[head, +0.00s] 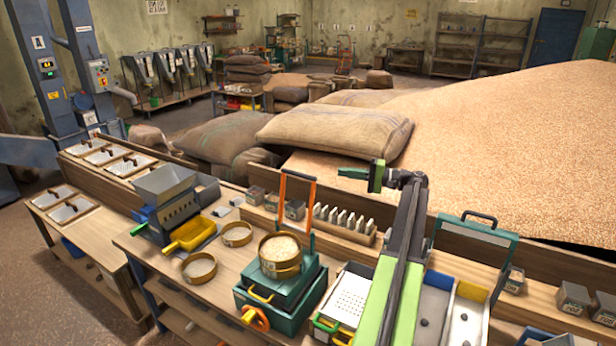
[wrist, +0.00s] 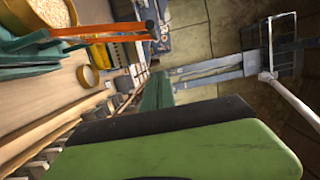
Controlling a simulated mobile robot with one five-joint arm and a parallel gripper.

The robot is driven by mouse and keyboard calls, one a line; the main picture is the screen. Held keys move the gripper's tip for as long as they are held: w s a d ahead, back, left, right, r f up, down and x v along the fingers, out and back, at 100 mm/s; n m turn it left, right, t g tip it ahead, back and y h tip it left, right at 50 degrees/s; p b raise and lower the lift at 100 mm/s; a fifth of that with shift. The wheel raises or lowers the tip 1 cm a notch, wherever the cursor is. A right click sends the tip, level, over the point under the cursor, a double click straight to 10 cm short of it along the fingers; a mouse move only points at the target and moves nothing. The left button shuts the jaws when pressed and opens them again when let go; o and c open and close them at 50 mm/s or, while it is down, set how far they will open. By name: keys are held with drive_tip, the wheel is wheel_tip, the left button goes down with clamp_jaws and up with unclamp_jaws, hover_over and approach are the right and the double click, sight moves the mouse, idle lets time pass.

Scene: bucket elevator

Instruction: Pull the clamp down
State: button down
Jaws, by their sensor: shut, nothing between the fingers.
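The clamp (head: 311,207) is an orange upright frame with a crossbar on top. It stands raised behind and above a round brass sieve (head: 280,256) of grain on a green machine (head: 272,297). An orange hand knob (head: 255,318) is at the machine's front. My gripper (head: 376,176) is green, shut and empty. It is in the air to the right of the clamp, apart from it, at about the height of its crossbar. In the wrist view the clamp (wrist: 100,31) lies across the upper left, beside the sieve (wrist: 42,12). A green finger fills the lower part there.
A rack of small pale blocks (head: 340,224) stands behind the machine. A perforated tray (head: 347,300) lies to its right, partly behind my arm. Empty sieves (head: 199,267) and a yellow scoop (head: 193,234) are to its left. A grain heap (head: 510,145) is behind the bench.

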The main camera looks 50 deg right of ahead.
drive_tip(key=w+a, duration=0.8)
drive_tip(key=shift+w+a, duration=0.15)
drive_tip(key=shift+a, duration=0.2)
idle(0.3)
